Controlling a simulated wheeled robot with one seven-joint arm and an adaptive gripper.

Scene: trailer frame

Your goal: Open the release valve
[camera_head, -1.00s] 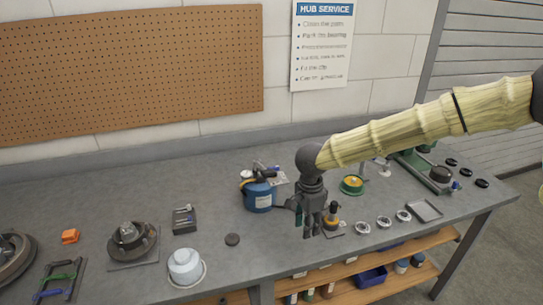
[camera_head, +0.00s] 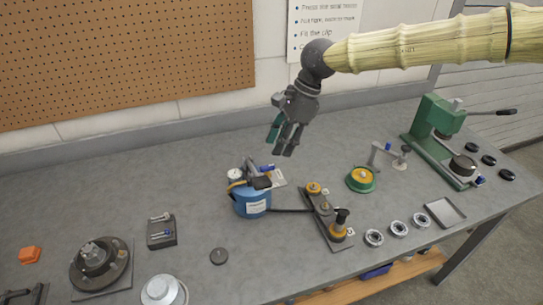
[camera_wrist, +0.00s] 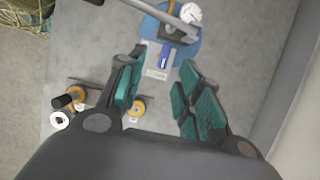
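A blue hand pump (camera_head: 252,205) with a white-faced gauge (camera_head: 235,175) and a black handle (camera_head: 262,183) stands at the middle of the bench. A small blue lever (camera_head: 267,168) shows at its back, beside a white label (camera_head: 279,179); I take it for the release valve. My gripper (camera_head: 281,145) is in the air above and behind the pump, fingers down, apart from everything. In the wrist view its teal-padded fingers (camera_wrist: 160,75) are spread and empty. The blue lever (camera_wrist: 165,54) lies beyond and between them there, with the blue pump (camera_wrist: 184,48) behind.
A black hose runs from the pump to a dark plate (camera_head: 325,216) with upright orange-based posts. A green press (camera_head: 435,125), a yellow-green round part (camera_head: 361,179) and several bearing rings (camera_head: 397,229) stand to the right. A hub (camera_head: 100,262) is at left. The bench behind the pump is clear.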

